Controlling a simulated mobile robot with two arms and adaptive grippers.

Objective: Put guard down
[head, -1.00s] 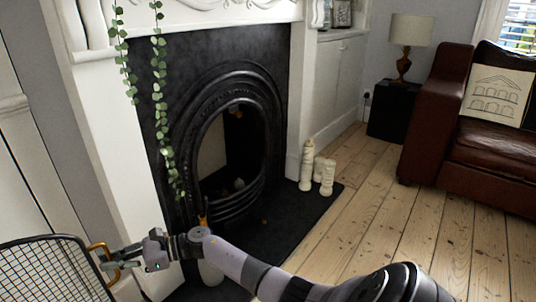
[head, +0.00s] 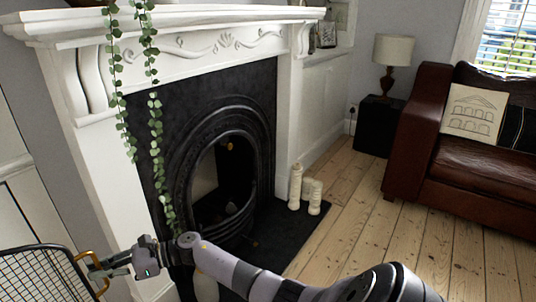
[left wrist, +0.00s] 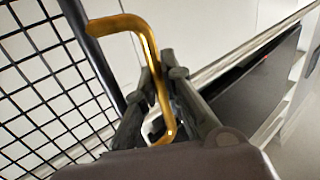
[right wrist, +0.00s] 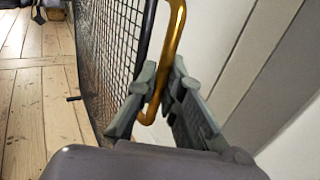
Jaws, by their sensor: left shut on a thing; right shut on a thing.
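The guard (head: 38,278) is a black wire-mesh fire screen with a dark frame and brass handles, at the lower left of the head view. My right gripper (head: 98,268) is shut on its near brass handle (right wrist: 169,50), with the mesh (right wrist: 106,45) to the left in the right wrist view. My left gripper (left wrist: 162,95) is shut on another brass handle (left wrist: 121,23), beside the mesh (left wrist: 45,85) in the left wrist view. The left gripper is outside the head view. The guard's lower edge is cut off in the head view, so its height above the floor cannot be told.
The white fireplace (head: 85,155) has a black arched opening and a dark hearth (head: 305,232). Cream candles (head: 314,197) stand on the hearth's far end. Trailing leaves (head: 156,130) hang in front. A brown sofa (head: 415,140) is at right; the floorboards (head: 365,215) between are clear.

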